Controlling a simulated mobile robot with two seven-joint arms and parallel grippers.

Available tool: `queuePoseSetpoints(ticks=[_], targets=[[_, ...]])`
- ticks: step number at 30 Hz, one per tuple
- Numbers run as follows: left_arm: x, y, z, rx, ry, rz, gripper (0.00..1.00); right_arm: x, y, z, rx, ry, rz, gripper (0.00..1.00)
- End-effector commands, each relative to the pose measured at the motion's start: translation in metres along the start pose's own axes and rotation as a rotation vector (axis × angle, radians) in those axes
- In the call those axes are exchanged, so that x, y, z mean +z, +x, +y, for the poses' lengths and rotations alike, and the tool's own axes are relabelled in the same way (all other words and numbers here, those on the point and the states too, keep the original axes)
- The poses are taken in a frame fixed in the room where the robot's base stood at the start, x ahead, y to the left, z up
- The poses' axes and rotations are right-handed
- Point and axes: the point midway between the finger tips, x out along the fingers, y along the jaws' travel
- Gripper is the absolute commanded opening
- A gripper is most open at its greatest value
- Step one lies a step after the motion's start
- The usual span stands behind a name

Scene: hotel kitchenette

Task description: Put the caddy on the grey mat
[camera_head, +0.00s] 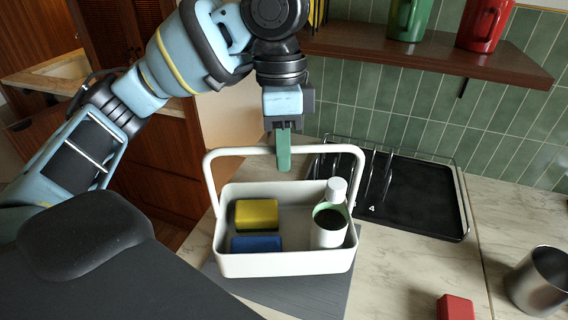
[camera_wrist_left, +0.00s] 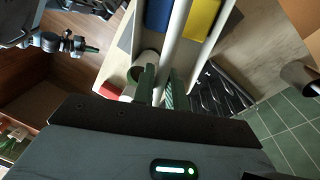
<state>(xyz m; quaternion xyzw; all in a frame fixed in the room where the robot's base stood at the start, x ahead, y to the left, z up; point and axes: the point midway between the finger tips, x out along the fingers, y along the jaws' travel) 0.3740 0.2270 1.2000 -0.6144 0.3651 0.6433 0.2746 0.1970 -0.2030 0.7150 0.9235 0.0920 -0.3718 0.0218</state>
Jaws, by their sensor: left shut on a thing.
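The white caddy (camera_head: 285,264) is upright and holds a yellow block, a blue block, a white bottle and a pale round cup. My left gripper (camera_head: 284,158) is shut on its handle at the top middle; the handle (camera_wrist_left: 172,48) also runs between the green fingers (camera_wrist_left: 160,85) in the left wrist view. The grey mat (camera_head: 318,300) lies on the counter under the caddy and shows at its front and right. I cannot tell whether the caddy touches it. What looks like my right gripper (camera_wrist_left: 88,48) is small at the upper left of the wrist view, its fingers unclear.
A black dish rack tray (camera_head: 420,205) stands just behind and right of the caddy. A steel cup (camera_head: 540,280) and a red block (camera_head: 455,307) are at the front right. A wooden shelf (camera_head: 430,55) with green and red mugs hangs above. Marble counter (camera_head: 400,262) is clear between.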

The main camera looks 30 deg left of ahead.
Motion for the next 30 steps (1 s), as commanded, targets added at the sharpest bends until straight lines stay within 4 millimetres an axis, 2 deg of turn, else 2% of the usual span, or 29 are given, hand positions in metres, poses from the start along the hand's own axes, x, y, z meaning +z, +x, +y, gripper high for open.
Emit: queuePoseSetpoints(ticks=[11,19,20,24,30], targets=[[0.0,0.032,-0.007,0.0,0.0,0.001,0.0,0.014,0.002,-0.002,-0.003,0.004,-0.026,0.0],[-0.001,0.034,-0.007,-0.002,0.001,0.003,0.0,0.013,0.002,-0.002,-0.003,0.004,-0.025,0.0],[0.0,0.035,-0.007,-0.001,0.0,-0.001,0.18,0.013,0.002,-0.002,-0.003,0.004,-0.025,0.0],[0.0,0.035,-0.007,-0.001,0.001,0.0,0.36,0.012,0.002,-0.002,-0.003,0.004,-0.023,0.0],[0.0,0.035,-0.007,-0.001,0.001,0.0,0.36,0.012,0.002,-0.002,-0.003,0.004,-0.022,0.0]])
